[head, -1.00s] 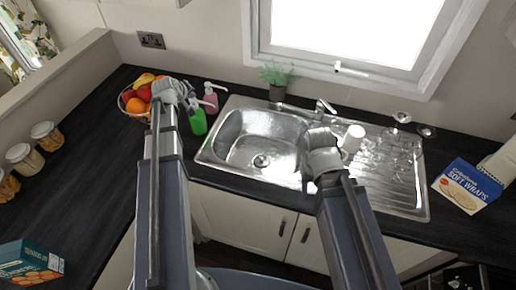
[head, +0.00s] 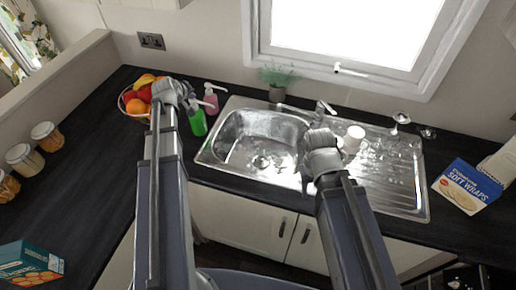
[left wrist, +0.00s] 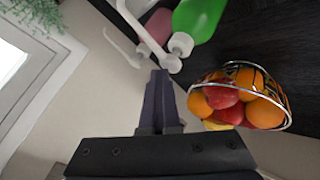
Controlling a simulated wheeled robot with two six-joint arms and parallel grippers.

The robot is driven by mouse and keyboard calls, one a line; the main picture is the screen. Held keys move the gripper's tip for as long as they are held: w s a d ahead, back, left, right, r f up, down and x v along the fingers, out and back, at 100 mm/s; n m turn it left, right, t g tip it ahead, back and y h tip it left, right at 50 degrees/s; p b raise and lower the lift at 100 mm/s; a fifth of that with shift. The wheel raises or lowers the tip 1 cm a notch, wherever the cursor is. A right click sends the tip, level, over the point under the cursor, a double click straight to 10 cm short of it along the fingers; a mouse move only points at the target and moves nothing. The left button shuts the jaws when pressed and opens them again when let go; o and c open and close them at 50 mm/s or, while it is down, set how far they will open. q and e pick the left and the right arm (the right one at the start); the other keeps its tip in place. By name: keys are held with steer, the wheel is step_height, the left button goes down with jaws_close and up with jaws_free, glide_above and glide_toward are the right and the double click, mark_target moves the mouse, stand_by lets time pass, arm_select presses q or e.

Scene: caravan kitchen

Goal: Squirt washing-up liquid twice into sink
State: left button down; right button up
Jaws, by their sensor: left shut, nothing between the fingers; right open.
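A green bottle (head: 198,124) with a white pump stands on the worktop left of the sink (head: 228,137). In the left wrist view the green bottle (left wrist: 203,17) is at the top, with its white pump near my fingers. My left gripper (head: 180,92) is shut and empty above the worktop, close to the pump; whether it touches is unclear. The shut fingers also show in the left wrist view (left wrist: 160,80). My right gripper (head: 318,136) is open over the sink's middle, between bowl and drainer; its fingertips are hard to make out.
A pink pump bottle (head: 210,99) stands just behind the green one. A wire fruit bowl (head: 123,103) is close on the left. A plant (head: 277,78) stands behind the sink. A white cup (head: 354,138) and glasses are at the drainer. A wraps box (head: 467,187) lies right.

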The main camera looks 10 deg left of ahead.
mark_target(192, 102)
arm_select(q)
steer(key=shift+r, duration=0.1)
step_height(192, 102, up, 6)
steer(key=p, duration=0.6)
stand_by(2.4)
